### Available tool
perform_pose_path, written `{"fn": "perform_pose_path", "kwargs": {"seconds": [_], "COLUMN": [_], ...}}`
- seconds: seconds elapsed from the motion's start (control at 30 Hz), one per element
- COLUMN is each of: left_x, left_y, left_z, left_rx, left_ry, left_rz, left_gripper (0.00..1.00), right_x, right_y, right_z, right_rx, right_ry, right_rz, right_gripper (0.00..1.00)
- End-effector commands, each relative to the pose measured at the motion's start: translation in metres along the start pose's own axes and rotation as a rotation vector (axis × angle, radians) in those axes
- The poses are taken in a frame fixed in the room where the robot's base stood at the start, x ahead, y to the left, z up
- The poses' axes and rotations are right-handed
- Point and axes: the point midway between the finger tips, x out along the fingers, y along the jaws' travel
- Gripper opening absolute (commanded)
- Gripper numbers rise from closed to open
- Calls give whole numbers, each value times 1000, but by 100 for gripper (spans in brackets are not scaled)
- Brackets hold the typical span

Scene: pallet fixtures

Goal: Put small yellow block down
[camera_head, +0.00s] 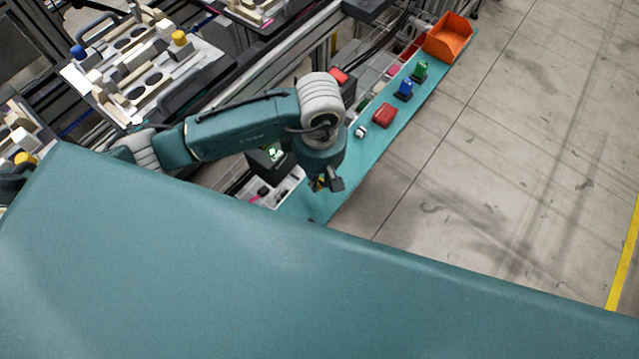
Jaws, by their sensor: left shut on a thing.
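My left gripper (327,184) points down over the near end of a narrow teal shelf (352,172). It is shut on a small block, the small yellow block (317,184), of which only a speck of yellow shows between the dark fingers. The rest of the block is hidden by the fingers and wrist. I cannot tell whether the block touches the shelf. My right gripper is not in view.
On the shelf beyond my gripper are a small white part (361,131), a red block (383,116), a blue block (405,89), a green block (420,71) and an orange bin (448,38). Pallet fixtures (140,70) stand at upper left. Open floor lies right.

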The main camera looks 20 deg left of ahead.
Motion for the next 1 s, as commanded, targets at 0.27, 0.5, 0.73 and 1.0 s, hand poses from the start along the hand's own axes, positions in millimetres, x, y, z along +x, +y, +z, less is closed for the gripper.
{"fn": "perform_pose_path", "kwargs": {"seconds": [0.27,0.5,0.73,1.0], "left_x": [29,45,49,48], "left_y": [-1,0,0,0], "left_z": [0,0,0,0], "left_rx": [-2,1,1,1], "left_ry": [-1,0,1,0], "left_rz": [-4,2,1,0], "left_gripper": [0,0,0,35], "right_x": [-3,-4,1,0], "right_y": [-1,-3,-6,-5], "right_z": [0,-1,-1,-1], "right_rx": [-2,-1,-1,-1], "right_ry": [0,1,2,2], "right_rz": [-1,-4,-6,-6], "right_gripper": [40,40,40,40]}}
